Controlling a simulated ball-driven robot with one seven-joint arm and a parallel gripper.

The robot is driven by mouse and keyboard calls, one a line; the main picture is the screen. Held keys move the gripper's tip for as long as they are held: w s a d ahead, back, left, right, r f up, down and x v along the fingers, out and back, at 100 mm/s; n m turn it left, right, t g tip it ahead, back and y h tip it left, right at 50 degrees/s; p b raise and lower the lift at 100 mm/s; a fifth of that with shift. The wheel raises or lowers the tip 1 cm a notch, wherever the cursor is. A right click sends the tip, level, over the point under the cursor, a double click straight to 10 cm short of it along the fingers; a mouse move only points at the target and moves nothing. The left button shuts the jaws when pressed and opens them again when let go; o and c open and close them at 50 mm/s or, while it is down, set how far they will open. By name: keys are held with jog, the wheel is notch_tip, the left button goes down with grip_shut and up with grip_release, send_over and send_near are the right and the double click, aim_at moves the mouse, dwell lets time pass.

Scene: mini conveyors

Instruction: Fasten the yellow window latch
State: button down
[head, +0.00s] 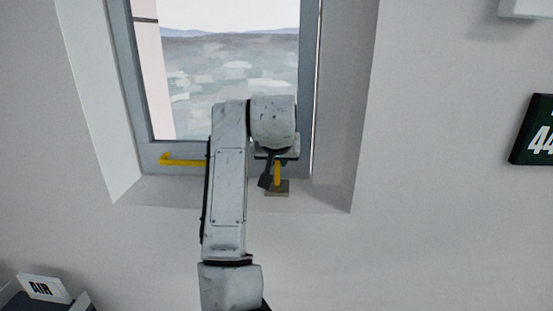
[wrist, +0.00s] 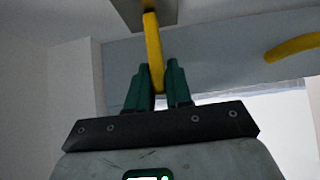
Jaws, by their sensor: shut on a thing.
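A yellow window latch (head: 278,172) stands upright at the lower right of the window, on a small grey-brown plate (head: 277,189) on the sill. In the wrist view the same latch (wrist: 152,38) runs down from its plate (wrist: 142,12) between the green fingers of my gripper (wrist: 159,76). The gripper is shut on its free end. In the head view my arm hides most of the gripper. A second yellow handle (head: 183,161) lies level on the lower window frame, left of my arm; it also shows at the right of the wrist view (wrist: 293,47).
The grey window frame (head: 133,85) sits in a deep white recess, with side walls close to my gripper. The window looks shut or nearly so. A dark green sign (head: 535,130) hangs at right.

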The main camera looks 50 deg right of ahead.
jog(key=c, duration=1.1)
grip_release()
jog(key=shift+r, duration=0.1)
jog(key=b+v, duration=0.1)
jog(key=v, duration=0.9)
jog(key=shift+s+a+r+b, duration=0.15)
jog(key=shift+s+a+b, duration=0.05)
jog(key=shift+b, duration=0.2)
